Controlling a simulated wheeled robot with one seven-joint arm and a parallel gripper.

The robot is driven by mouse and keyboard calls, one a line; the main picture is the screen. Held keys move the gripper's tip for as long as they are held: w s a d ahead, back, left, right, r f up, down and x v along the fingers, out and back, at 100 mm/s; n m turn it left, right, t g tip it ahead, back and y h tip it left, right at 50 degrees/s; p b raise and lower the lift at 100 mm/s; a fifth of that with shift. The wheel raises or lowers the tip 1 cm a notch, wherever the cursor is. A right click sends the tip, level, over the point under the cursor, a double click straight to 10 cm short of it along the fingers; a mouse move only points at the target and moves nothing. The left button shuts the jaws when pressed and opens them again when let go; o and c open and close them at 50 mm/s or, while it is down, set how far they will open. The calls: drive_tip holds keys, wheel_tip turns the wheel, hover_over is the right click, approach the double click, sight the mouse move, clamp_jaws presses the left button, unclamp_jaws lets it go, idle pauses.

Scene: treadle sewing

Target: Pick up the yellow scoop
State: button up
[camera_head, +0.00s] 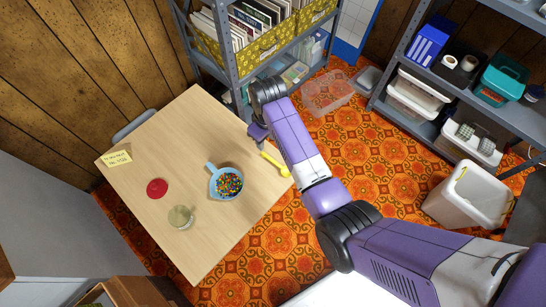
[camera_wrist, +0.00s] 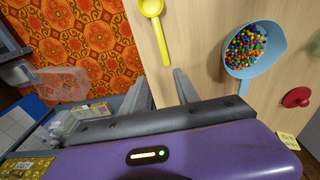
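The yellow scoop (camera_head: 275,164) lies on the wooden table (camera_head: 165,128) near its right edge, partly beside my arm in the head view. In the wrist view the scoop (camera_wrist: 163,38) is at the top middle, its round bowl at the top and its handle pointing down towards my fingers. My gripper (camera_wrist: 161,88) is open and empty, its two fingers apart, just short of the handle end in that view. In the head view my gripper (camera_head: 257,131) is above the table's upper right edge, its fingers mostly hidden.
A blue handled pan (camera_head: 211,169) of coloured beads stands left of the scoop. A red lid (camera_head: 157,188), a glass jar (camera_head: 180,217) and a paper note (camera_head: 117,158) are further left. A metal shelf (camera_head: 226,67) stands behind the table. A white bin (camera_head: 452,202) is at right.

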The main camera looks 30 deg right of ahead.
sight(270, 159)
drive_tip(key=shift+s+a+f+n+g, duration=0.15)
drive_tip(key=shift+s+g, duration=0.15)
drive_tip(key=shift+s, duration=0.35)
drive_tip(key=shift+s+d+f+n+g, duration=0.15)
drive_tip(key=shift+s+g, duration=0.15)
drive_tip(key=shift+s, duration=0.3)
drive_tip(key=shift+a+f+b, duration=0.1)
drive_tip(key=shift+f+b, duration=0.25)
drive_tip(key=shift+f, duration=0.4)
wheel_tip(270, 159, down, 6)
drive_tip(key=shift+s+b, duration=0.1)
drive_tip(key=shift+b, duration=1.15)
clamp_jaws()
